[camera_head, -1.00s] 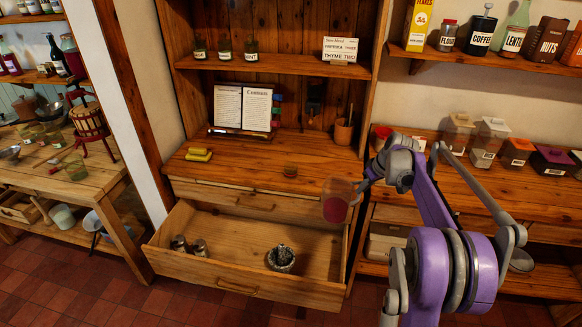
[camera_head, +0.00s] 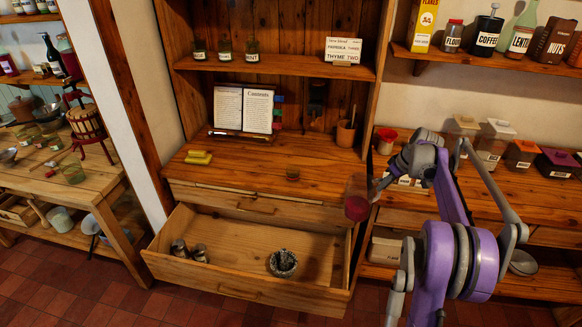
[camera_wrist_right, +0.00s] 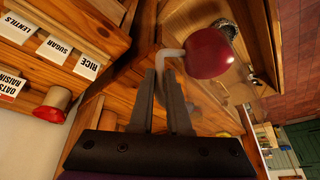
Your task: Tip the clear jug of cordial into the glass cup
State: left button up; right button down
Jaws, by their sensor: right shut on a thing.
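The clear jug (camera_head: 357,205) holds dark red cordial and hangs in the air in front of the counter's right end. My right gripper (camera_head: 376,190) is shut on its handle, from the right. In the right wrist view the gripper (camera_wrist_right: 168,80) closes on the pale handle, and the red cordial (camera_wrist_right: 208,52) shows beyond the fingertips. I cannot tell what is in the cup. My left gripper is not in view.
The wooden counter (camera_head: 245,178) holds yellow blocks (camera_head: 198,157), an open book (camera_head: 244,109) and a utensil pot (camera_head: 345,134). Lidded containers (camera_head: 494,140) stand at right. The counter around the cup is clear.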

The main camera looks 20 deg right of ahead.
aim_at(293, 172)
jog(key=i, duration=0.9)
